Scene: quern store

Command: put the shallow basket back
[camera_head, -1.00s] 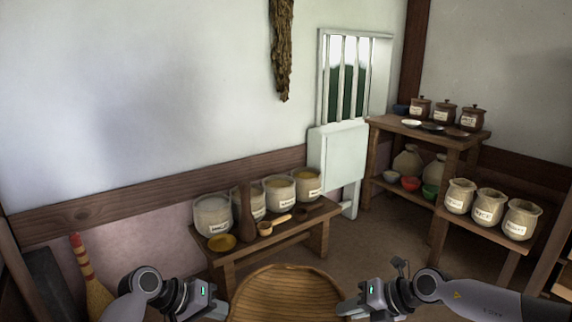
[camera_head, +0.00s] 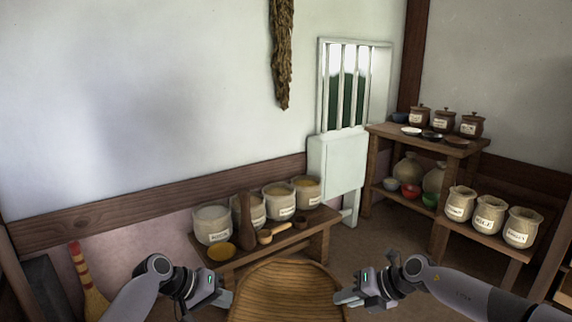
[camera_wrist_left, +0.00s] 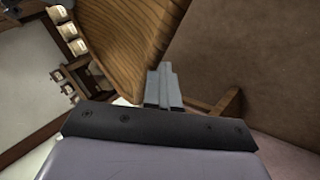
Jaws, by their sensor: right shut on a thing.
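The shallow basket (camera_head: 285,292) is a wide, round, ribbed brown tray at the bottom middle of the head view, its near part cut off by the frame. My right gripper (camera_head: 340,298) is shut on its right rim. My left gripper (camera_head: 228,299) is at its left rim. In the left wrist view, the left fingers (camera_wrist_left: 162,88) are close together on the edge of the basket (camera_wrist_left: 135,35), which seems to be pinched between them. The basket is held in front of the low bench.
A shelf table (camera_head: 455,150) with lidded pots and bowls stands back right, beside a lower bench of jars (camera_head: 490,213). A broom (camera_head: 85,280) leans at left. Floor shows between the benches.

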